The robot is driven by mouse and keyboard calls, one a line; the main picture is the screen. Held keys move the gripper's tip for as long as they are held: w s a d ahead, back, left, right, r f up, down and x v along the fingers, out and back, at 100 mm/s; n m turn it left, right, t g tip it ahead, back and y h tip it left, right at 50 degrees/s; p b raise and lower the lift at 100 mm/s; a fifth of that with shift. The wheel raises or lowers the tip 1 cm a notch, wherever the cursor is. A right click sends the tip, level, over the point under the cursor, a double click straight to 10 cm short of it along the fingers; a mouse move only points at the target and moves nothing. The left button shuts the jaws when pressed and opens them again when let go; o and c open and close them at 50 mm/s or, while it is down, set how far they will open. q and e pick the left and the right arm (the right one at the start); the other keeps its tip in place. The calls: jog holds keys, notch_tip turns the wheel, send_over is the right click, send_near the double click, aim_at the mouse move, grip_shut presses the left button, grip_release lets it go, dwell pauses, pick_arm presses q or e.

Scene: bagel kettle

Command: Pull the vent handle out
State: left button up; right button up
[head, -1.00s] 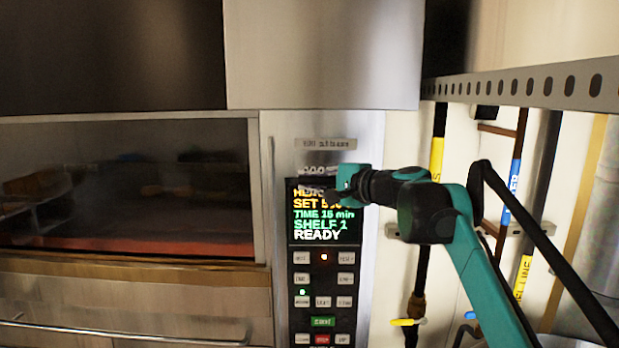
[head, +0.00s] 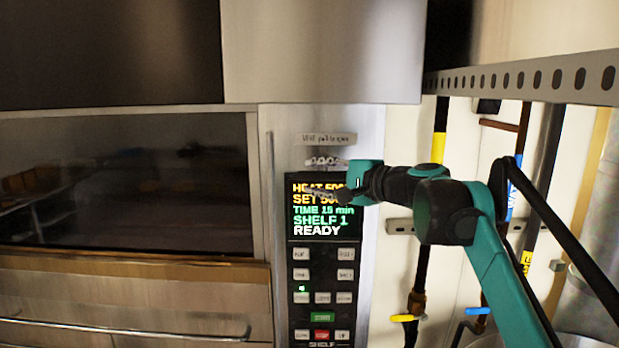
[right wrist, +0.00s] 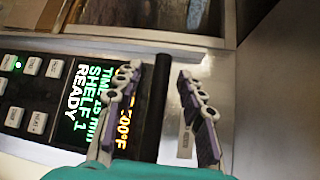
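The oven's control panel has a small vent label (head: 329,139) above its lit display (head: 322,220). My right gripper (head: 308,177) reaches in from the right, between the label and the top of the display. In the right wrist view, a dark bar (right wrist: 158,104), apparently the vent handle, lies between the two spread fingers of my right gripper (right wrist: 159,75). The left finger is close to the bar; a gap shows on the right side. The fingers are not closed on it. In the head view the handle cannot be told apart from the fingers. My left gripper is out of view.
A dark oven window (head: 120,185) is to the left, with a door bar (head: 130,335) below. A metal hood (head: 325,50) overhangs the panel. At the right are a perforated rail (head: 530,78) and several pipes near my right arm.

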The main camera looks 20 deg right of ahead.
jog(key=v, duration=0.9)
jog(key=shift+s, duration=0.25)
jog(key=s+a+f+n+g+h+b, duration=0.1)
jog(key=s+a+f+n+g+b, duration=0.3)
jog(key=f, duration=0.9)
jog(key=s+a+f+t+h+b, duration=0.15)
jog(key=f+b, duration=0.55)
jog(key=f, duration=0.7)
jog(key=s+a+f+n+g+b, duration=0.25)
jog(key=f+b, duration=0.25)
jog(key=f, duration=0.8)
jog(key=s+f+n+h+b, duration=0.2)
jog(key=s+f+b, duration=0.2)
jog(key=f, duration=0.8)
jog(key=s+d+f+n+g+h+b, duration=0.1)
jog(key=s+f+b, duration=0.3)
jog(key=f, duration=0.8)
jog(key=s+f+n+g+h+b, duration=0.1)
jog(key=s+f+n+b, duration=0.3)
jog(key=f, duration=0.9)
jog(key=h+b, duration=0.1)
jog(key=b, duration=0.1)
jog(key=shift+s+d+h+b, duration=0.25)
jog(key=shift+s+h+b, duration=0.05)
jog(key=shift+s+h, duration=0.1)
